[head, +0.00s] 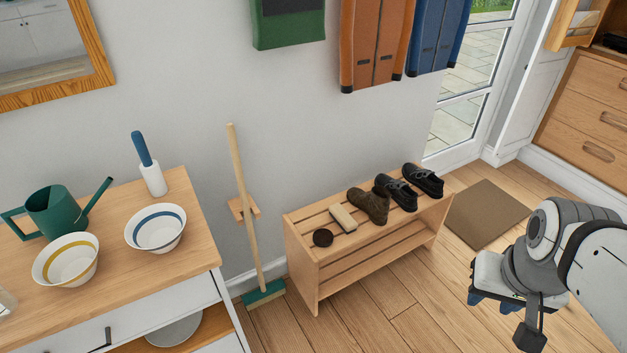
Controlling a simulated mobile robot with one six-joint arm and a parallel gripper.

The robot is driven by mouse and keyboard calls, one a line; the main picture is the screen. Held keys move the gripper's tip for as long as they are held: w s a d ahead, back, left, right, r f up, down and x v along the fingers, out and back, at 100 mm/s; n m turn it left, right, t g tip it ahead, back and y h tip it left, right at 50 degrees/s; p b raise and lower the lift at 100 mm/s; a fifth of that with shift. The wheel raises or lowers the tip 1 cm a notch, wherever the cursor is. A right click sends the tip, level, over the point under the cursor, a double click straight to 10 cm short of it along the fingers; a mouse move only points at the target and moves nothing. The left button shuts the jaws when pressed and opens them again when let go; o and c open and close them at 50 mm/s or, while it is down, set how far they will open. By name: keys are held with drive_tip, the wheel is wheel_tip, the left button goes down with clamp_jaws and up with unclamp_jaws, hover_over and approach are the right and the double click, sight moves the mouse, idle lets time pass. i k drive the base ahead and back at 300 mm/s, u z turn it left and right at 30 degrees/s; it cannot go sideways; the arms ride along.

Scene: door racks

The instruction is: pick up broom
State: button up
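The broom (243,196) stands nearly upright against the grey wall, between the wooden cabinet and the shoe rack. It has a long pale wooden handle and a green head (264,294) resting on the floor. A small wooden wall holder (236,209) sits around or beside the handle at mid-height; I cannot tell which. My gripper (505,305) is at the lower right, over the floor, well apart from the broom. It points down, and its fingers are partly hidden, so its opening is unclear.
A slatted shoe rack (305,272) with shoes and a brush stands right of the broom. A cabinet (196,243) with bowls and a watering can stands to the left. Coats hang above the rack. A brown mat (487,214) lies by the glass door. The front floor is clear.

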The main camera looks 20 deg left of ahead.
sight(266, 293)
drive_tip(key=u, duration=0.75)
drive_tip(key=i, duration=1.4)
drive_tip(key=u, duration=0.85)
drive_tip(key=k, duration=0.7)
drive_tip(key=u, duration=0.15)
drive_tip(key=i, duration=0.8)
drive_tip(key=z, duration=0.1)
